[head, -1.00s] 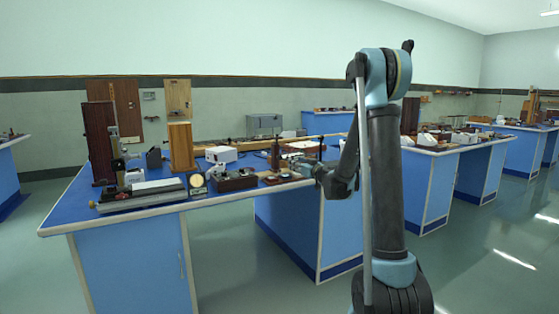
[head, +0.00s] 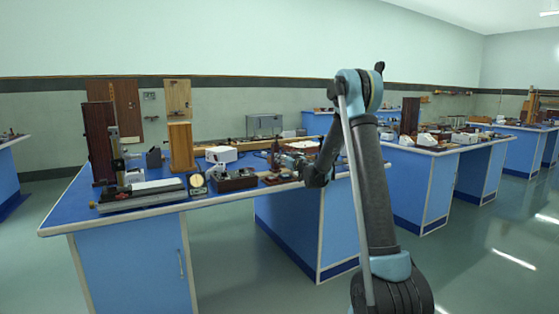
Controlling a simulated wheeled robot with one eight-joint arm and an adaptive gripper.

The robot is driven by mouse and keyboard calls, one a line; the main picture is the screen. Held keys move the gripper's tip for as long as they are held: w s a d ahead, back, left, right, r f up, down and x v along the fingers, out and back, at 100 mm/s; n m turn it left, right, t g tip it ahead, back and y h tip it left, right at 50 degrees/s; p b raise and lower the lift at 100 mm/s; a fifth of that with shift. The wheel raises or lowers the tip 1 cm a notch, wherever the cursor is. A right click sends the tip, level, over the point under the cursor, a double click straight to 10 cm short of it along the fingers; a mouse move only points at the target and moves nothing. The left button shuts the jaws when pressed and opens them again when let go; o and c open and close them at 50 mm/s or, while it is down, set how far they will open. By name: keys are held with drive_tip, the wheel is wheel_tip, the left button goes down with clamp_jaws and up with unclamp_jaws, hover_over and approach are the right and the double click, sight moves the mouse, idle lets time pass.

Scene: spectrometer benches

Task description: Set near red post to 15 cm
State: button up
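My arm reaches over the right end of the near blue bench (head: 150,213). My gripper (head: 280,161) is at the far end of the wrist, low over the bench top among small brown and grey instruments. It is small and partly lost against them, so I cannot see whether its fingers are open or hold anything. A dark brown upright piece (head: 275,149) stands close by the gripper; I cannot tell whether they touch. No post shows clearly as red, and no centimetre scale is legible.
Left on the bench stand a tall dark wooden board (head: 98,145), a lighter wooden block (head: 181,147), a white box (head: 221,154), a round dial (head: 197,180) and a long grey instrument (head: 140,196). More blue benches stand right. The floor between is clear.

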drive_tip(key=shift+x, duration=1.85)
clamp_jaws()
